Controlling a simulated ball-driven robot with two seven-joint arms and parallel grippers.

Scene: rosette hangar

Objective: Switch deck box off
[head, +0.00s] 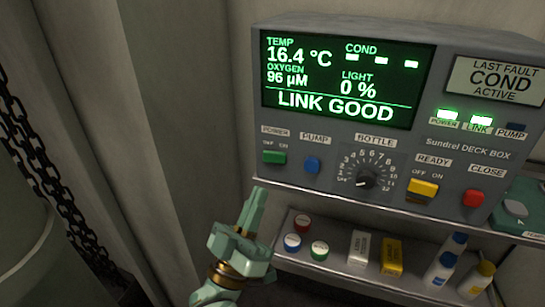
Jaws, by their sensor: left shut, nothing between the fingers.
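The grey deck box (465,128) stands on a shelf. Its lit screen (340,80) reads "LINK GOOD", 16.4 °C, 96 µM and light 0 %. The green power switch (273,157), marked OFF and ON, is at its lower left. The POWER lamp (446,114) and LINK lamp (480,121) glow green; the PUMP lamp (516,128) is dark. My left gripper (258,191) is shut and empty, pointing up just below and left of the power switch, apart from it in the picture. My right gripper is not in view.
The box also has a blue pump button (312,165), bottle dial (365,180), yellow ready switch (422,190) and red close button (473,198). A lower shelf (330,273) holds caps, small boxes and bottles. A chain (62,185) hangs at left.

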